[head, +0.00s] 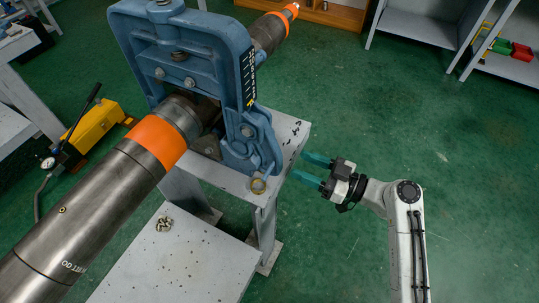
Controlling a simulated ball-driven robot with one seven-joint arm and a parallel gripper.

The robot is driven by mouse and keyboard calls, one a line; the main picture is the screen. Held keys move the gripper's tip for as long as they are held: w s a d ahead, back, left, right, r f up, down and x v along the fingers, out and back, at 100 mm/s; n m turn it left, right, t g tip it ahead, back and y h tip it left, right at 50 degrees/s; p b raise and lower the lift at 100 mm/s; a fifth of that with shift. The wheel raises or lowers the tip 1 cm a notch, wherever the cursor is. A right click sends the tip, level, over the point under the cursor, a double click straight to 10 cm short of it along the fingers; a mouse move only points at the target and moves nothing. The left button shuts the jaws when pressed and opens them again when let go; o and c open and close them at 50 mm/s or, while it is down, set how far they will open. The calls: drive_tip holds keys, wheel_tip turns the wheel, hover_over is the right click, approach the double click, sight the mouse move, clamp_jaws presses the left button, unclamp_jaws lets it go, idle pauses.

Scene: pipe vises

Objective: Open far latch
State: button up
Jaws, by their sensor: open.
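A blue pipe vise (200,60) stands on a grey metal stand (285,150). A large grey pipe (95,215) with an orange band (157,142) runs through it and comes out behind at the upper right. I cannot tell which part is the far latch; the vise's far side is mostly hidden. My gripper (308,170) is open and empty, with teal fingers pointing left at the stand's right edge, right of the vise's foot. Whether they touch the stand is unclear.
A yellow hydraulic pump (95,130) with a black lever sits on the floor at left. A lower white plate (175,265) lies in front of the stand. Shelves (425,22) stand at the back right.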

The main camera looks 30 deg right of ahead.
sight(281, 157)
drive_tip(key=p+x, duration=0.1)
drive_tip(key=x, duration=0.9)
clamp_jaws()
idle(0.4)
